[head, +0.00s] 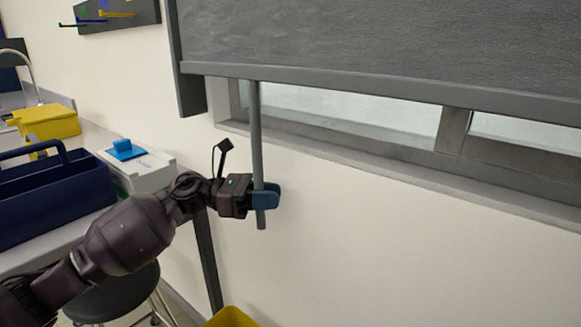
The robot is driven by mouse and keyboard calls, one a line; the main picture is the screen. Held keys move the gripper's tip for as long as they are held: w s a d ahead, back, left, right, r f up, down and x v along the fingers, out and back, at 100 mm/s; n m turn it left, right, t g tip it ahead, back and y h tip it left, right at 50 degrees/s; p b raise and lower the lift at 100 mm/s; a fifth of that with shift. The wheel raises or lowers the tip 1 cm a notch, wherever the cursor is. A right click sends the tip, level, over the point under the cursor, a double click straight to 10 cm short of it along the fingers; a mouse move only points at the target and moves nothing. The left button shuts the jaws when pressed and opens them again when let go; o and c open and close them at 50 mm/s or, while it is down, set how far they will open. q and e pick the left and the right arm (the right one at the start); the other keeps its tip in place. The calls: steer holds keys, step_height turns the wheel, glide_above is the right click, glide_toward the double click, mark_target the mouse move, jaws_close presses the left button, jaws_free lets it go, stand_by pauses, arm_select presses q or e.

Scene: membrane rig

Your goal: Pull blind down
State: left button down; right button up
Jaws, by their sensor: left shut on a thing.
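The grey blind (380,40) hangs over the window in the head view, with its bottom bar (350,82) a little above the sill. A strip of window glass (350,110) shows below the bar. A grey pull rod (256,130) hangs upright from the left part of the bottom bar. My left gripper (265,196) comes in from the left and is shut on the rod near its lower end. The blue fingers cover part of the rod, and its tip shows just below them. My right gripper is not in view.
A counter on the left holds a dark blue caddy (50,205), a white box (140,168) with a blue top piece and a yellow container (48,122). A stool (115,295) and a yellow bin (232,318) stand below. The wall under the sill is clear.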

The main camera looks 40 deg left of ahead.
mark_target(259, 230)
arm_select(q)
step_height(259, 230, down, 9)
steer(key=shift+r+b, duration=0.15)
steer(key=shift+b, duration=1)
steer(key=shift+f, duration=0.3)
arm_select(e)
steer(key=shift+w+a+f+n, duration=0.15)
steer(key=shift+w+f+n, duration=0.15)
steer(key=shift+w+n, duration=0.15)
arm_select(q)
steer(key=c, duration=1.1)
jaws_free()
steer(key=shift+f, duration=0.1)
steer(key=shift+o, duration=0.4)
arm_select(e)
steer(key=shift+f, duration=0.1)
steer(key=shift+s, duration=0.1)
